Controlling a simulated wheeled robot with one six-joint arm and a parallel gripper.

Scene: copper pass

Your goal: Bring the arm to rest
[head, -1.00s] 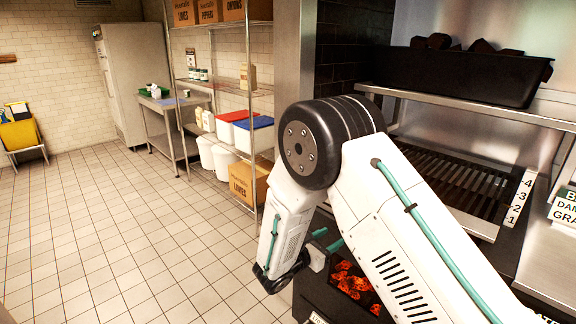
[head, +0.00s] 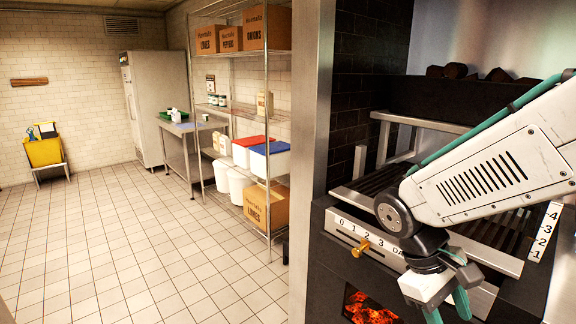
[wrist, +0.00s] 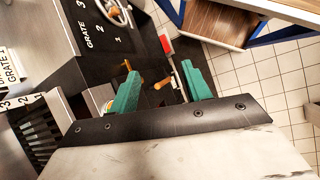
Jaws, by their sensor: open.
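My gripper (head: 447,304) hangs at the lower right of the head view, in front of the grill's dark front, with its teal fingers pointing down. In the wrist view my gripper (wrist: 160,88) shows two teal fingers spread apart with nothing held between them. My white arm reaches in from the right edge of the head view, in front of the grill, and bends down at a black joint.
The grill (head: 480,250) has a numbered front plate, a brass knob (head: 361,248) and glowing coals (head: 368,308) below. A steel post (head: 312,150) stands left of it. Farther left are a shelf rack (head: 268,130), a yellow bucket (head: 44,152) and open tiled floor (head: 130,250).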

